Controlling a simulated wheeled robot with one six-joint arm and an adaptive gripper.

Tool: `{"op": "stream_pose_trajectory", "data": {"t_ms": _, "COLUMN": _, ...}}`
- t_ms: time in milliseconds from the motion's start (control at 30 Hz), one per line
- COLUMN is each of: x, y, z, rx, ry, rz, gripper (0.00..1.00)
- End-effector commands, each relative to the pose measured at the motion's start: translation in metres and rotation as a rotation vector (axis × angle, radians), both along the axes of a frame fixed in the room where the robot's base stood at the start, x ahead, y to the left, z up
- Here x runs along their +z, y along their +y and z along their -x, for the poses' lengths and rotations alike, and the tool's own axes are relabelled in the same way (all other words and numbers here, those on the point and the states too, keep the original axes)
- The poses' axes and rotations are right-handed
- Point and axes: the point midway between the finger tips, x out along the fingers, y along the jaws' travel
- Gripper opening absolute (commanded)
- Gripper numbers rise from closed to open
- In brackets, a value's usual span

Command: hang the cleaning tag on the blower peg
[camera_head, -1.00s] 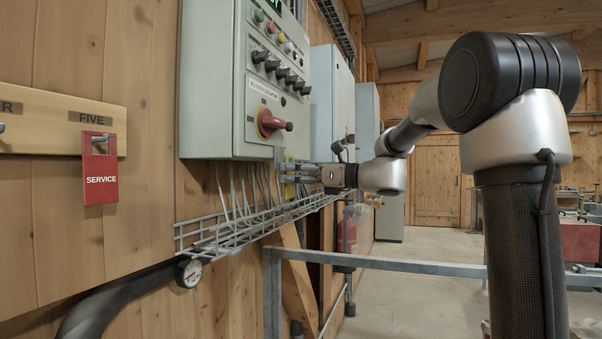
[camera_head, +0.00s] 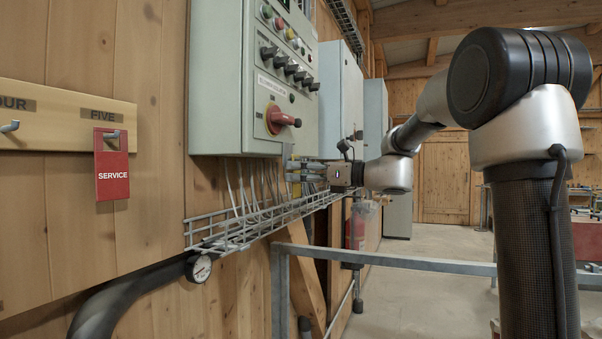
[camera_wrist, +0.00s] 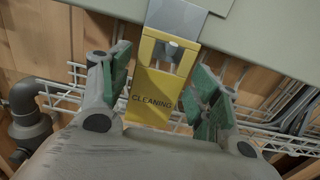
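The yellow cleaning tag (camera_wrist: 155,84) hangs from a grey metal piece at the lower edge of a cabinet, its lettering facing my wrist camera. My gripper (camera_wrist: 160,68) is open, with one green-padded finger on each side of the tag. The left finger looks slightly apart from it; whether the right one touches it I cannot tell. In the head view my gripper (camera_head: 314,177) is small, just below the control cabinet. No peg labelled blower can be read. A wooden peg board (camera_head: 62,113) at the left has labels ending in "OUR" and reading "FIVE".
A red service tag (camera_head: 112,172) hangs on the FIVE peg; the peg left of it is bare. The control cabinet (camera_head: 222,75) with a red rotary switch (camera_head: 280,119) is above my gripper. A wire cable tray (camera_head: 250,222) runs below. A metal rail (camera_head: 390,264) crosses in front.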

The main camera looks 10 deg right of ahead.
Motion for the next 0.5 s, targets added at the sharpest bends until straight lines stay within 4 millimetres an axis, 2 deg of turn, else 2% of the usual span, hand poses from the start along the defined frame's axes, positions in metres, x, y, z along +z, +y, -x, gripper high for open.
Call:
{"op": "stream_pose_trajectory", "data": {"t_ms": 367, "x": 0.0, "y": -0.001, "z": 0.001, "rx": -0.001, "ry": 0.0, "rz": 0.0, "gripper": 0.74}}
{"op": "stream_pose_trajectory", "data": {"t_ms": 500, "x": 0.0, "y": -0.014, "z": 0.009, "rx": -0.003, "ry": -0.001, "rz": 0.001, "gripper": 0.74}}
